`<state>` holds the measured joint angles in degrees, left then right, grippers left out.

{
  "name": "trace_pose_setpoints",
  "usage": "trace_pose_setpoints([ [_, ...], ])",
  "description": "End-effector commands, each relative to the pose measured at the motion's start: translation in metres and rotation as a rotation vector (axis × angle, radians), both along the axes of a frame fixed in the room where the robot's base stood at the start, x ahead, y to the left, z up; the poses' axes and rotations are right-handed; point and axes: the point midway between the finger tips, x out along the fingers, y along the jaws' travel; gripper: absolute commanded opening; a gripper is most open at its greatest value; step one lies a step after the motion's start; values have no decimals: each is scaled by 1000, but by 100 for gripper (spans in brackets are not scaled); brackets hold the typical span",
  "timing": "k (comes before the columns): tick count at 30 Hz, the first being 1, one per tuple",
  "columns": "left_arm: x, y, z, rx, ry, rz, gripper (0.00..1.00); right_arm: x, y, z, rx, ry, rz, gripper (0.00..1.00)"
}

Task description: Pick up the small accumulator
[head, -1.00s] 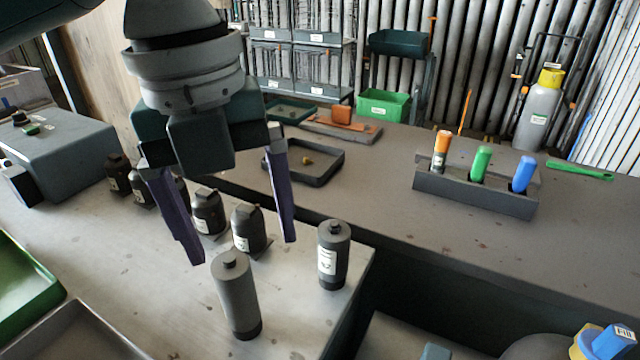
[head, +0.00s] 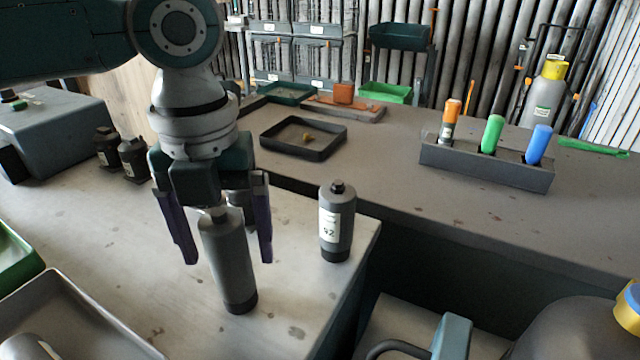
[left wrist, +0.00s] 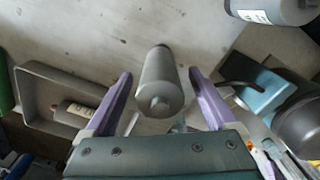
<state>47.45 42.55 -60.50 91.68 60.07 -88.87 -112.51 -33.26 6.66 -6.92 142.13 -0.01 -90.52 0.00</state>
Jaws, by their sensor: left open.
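A plain grey cylinder with a small top knob and dark base, which looks like an accumulator (head: 230,265), stands upright on the near bench. It also shows in the left wrist view (left wrist: 160,88), knob towards the camera. My left gripper (head: 229,258) is open above the bench, with a purple finger on either side of this cylinder; I see no clear contact. A second grey cylinder with a white label (head: 337,225) stands upright to its right, near the bench edge. Which of the two is called small, I cannot tell for sure. My right gripper is not in view.
Dark domed bottles (head: 134,160) stand at the left, by a grey box (head: 50,135). A grey tray (head: 95,312) lies at front left, holding a labelled item (left wrist: 76,113). A black tray (head: 337,148) and a holder (head: 487,172) with coloured tubes stand on the far bench.

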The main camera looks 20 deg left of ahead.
Motion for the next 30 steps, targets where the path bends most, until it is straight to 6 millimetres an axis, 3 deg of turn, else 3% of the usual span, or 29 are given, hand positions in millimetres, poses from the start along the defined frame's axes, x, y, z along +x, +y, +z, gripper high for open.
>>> trace_pose_setpoints([
  [9,0,0,-7,1,-2,0,89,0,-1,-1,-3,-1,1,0],
  [30,0,0,-6,1,-2,0,11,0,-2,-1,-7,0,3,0],
])
